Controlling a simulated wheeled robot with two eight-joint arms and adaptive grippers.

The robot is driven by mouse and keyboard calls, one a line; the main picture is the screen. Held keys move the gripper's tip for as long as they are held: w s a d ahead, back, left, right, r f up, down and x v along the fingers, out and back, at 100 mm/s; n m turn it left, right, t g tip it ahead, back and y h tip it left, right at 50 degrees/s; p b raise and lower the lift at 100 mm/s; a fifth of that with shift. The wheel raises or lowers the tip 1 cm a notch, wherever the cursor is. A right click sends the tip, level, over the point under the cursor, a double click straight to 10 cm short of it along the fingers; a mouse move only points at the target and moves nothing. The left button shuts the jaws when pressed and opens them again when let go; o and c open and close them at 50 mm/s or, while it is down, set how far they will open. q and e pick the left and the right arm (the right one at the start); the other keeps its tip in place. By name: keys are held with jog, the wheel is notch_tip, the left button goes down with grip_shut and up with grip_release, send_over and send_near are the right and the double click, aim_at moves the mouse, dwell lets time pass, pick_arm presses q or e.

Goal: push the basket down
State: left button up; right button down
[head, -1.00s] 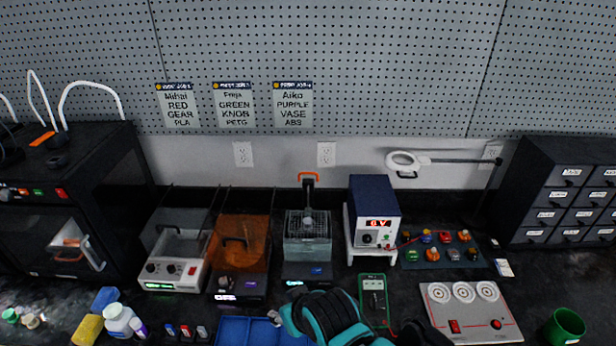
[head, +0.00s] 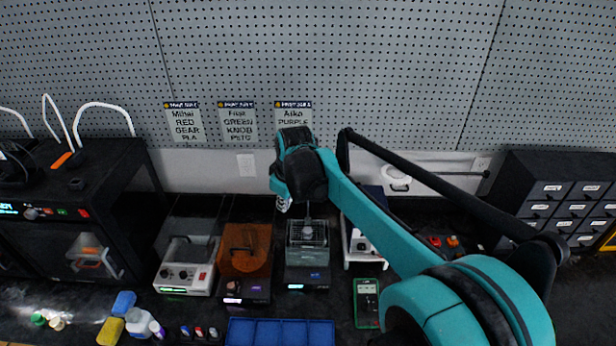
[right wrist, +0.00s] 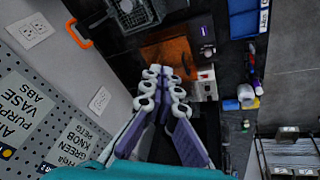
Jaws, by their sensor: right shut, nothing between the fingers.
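The wire basket (head: 308,232) sits in a clear tank on a dark unit (head: 307,277) at mid bench. It also shows at the top of the right wrist view (right wrist: 130,14). Its orange handle (right wrist: 80,34) stands out to the left in the right wrist view; in the head view my right arm hides it. My right gripper (head: 284,204) is above the back of the bench, near the basket's upper left. In the right wrist view its fingers (right wrist: 163,75) are together and empty, apart from basket and handle. My left gripper is not in view.
An orange-lidded unit (head: 245,249) and a white-fronted unit (head: 186,276) stand left of the tank. A power supply (head: 361,244) stands right, partly behind my arm. A blue tray (head: 280,331) lies in front. The pegboard wall (head: 400,70) closes the back.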

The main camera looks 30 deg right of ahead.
jog(key=w+d+r+n+g+p, duration=0.2)
jog(key=w+d+n+p, duration=0.1)
jog(key=w+d+p, duration=0.55)
jog(key=w+d+f+n+p, duration=0.1)
jog(key=w+d+f+p, duration=0.1)
jog(key=w+d, duration=0.1)
jog(key=w+d+f+n+g+y+p, duration=0.1)
jog(key=w+d+f+p, duration=0.1)
jog(key=d, duration=0.4)
jog(key=shift+w+f+n+p, duration=0.4)
jog(key=shift+w+f, duration=0.1)
jog(key=shift+w, duration=0.2)
jog(key=shift+d, duration=0.1)
jog(key=shift+w+a+f+b, duration=0.15)
jog(key=shift+f+b, duration=0.6)
jog(key=shift+f, duration=1)
jog(key=shift+w+a+f+b, duration=0.15)
jog(key=shift+f+b, duration=0.6)
jog(key=shift+f, duration=1)
jog(key=shift+s, duration=0.1)
